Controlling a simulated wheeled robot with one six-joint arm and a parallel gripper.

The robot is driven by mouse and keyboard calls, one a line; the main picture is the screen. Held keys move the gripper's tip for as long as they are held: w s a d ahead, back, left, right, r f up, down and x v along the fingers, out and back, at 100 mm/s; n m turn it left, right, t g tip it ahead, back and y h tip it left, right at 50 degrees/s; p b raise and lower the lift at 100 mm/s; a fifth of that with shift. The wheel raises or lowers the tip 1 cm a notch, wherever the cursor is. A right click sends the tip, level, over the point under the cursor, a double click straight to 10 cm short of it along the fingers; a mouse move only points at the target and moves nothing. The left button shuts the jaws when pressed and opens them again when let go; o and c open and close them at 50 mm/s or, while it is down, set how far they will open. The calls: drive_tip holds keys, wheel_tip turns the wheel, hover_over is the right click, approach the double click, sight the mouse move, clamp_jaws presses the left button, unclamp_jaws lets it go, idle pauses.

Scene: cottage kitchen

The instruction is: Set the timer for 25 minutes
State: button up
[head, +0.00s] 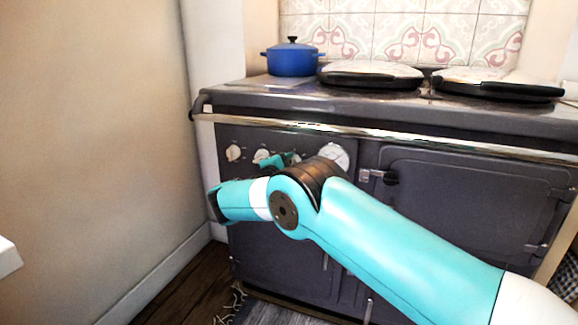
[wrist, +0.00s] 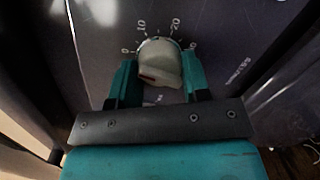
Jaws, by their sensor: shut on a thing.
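The timer is a cream knob (wrist: 160,62) on the dark stove front, with white numbers including 10 and 20 in an arc above it in the wrist view. A red mark shows on its lower left face; which number it is set to I cannot tell. My gripper (wrist: 158,82) is shut on this knob, with one teal finger on each side. In the head view my gripper (head: 275,161) is at the row of stove knobs, and my arm partly hides that area.
The stove (head: 460,195) has a pale knob (head: 233,153) at left and a large round white dial (head: 333,156) right of my gripper. A chrome rail (head: 400,137) runs above. A blue pot (head: 292,60) stands on top. A wall (head: 95,130) is at left.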

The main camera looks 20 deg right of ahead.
drive_tip(key=m, duration=0.3)
drive_tip(key=shift+d+r+m, duration=0.1)
drive_tip(key=shift+d+m, duration=0.05)
drive_tip(key=shift+m, duration=0.15)
drive_tip(key=m, duration=0.3)
drive_tip(key=shift+d+y+b, duration=0.1)
drive_tip(key=shift+y+b, duration=0.2)
drive_tip(key=shift+y, duration=0.1)
drive_tip(key=m+b, duration=0.3)
drive_tip(key=m, duration=0.3)
drive_tip(key=shift+s+d+y, duration=0.1)
drive_tip(key=shift+y, duration=0.3)
drive_tip(key=m+b, duration=0.4)
drive_tip(key=m, duration=0.1)
drive_tip(key=shift+s+d+f+t+y+b, duration=0.1)
drive_tip(key=shift+f+t+y+b, duration=0.2)
drive_tip(key=shift+y, duration=0.1)
drive_tip(key=m+b, duration=0.3)
drive_tip(key=b, duration=0.1)
drive_tip(key=shift+r+m, duration=0.1)
drive_tip(key=shift+m, duration=0.3)
drive_tip(key=o, duration=0.9)
drive_tip(key=shift+r, duration=0.15)
